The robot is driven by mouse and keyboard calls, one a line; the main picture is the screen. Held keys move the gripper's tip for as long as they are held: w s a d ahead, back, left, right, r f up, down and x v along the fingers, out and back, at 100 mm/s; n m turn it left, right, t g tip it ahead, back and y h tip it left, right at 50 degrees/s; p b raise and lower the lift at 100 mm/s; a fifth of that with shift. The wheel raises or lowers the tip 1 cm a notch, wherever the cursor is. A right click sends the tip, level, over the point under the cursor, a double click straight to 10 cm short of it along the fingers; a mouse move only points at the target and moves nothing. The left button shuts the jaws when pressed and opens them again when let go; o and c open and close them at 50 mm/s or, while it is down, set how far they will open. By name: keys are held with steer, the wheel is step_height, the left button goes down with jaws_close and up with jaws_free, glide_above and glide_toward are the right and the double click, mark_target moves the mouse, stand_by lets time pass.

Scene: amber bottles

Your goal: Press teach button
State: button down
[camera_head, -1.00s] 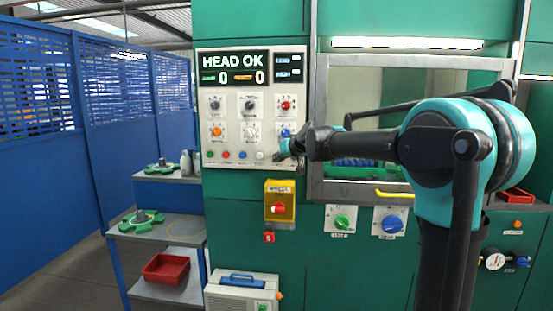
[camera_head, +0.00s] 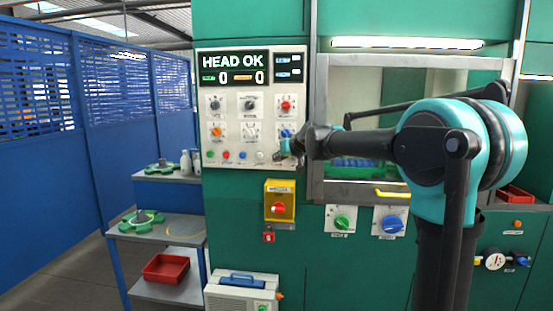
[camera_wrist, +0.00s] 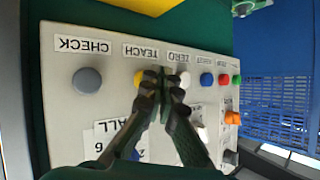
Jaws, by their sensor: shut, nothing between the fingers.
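The yellow teach button (camera_wrist: 138,83) sits under the TEACH label (camera_wrist: 141,51) on the light panel in the wrist view, partly covered by my left finger. My gripper (camera_wrist: 165,82) is shut and empty. Its fingertips are in front of the panel between the yellow button and the white button (camera_wrist: 185,80) under ZERO. I cannot tell whether they touch the panel. In the head view my gripper (camera_head: 283,157) is at the lower right of the control panel (camera_head: 232,95), which reads HEAD OK. The teach button cannot be made out there.
A grey CHECK button (camera_wrist: 87,80) is left of the teach button. Blue (camera_wrist: 207,79), red and green buttons are to the right. Below the panel is a yellow switch box (camera_head: 280,188). A window frame (camera_head: 318,110) stands right of the panel.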

steer(key=shift+w, duration=0.45)
stand_by(0.6)
steer(key=shift+s, duration=0.9)
steer(key=shift+s, duration=0.1)
steer(key=s, duration=0.4)
steer(key=shift+s+a, duration=0.15)
steer(key=shift+s, duration=0.25)
stand_by(0.5)
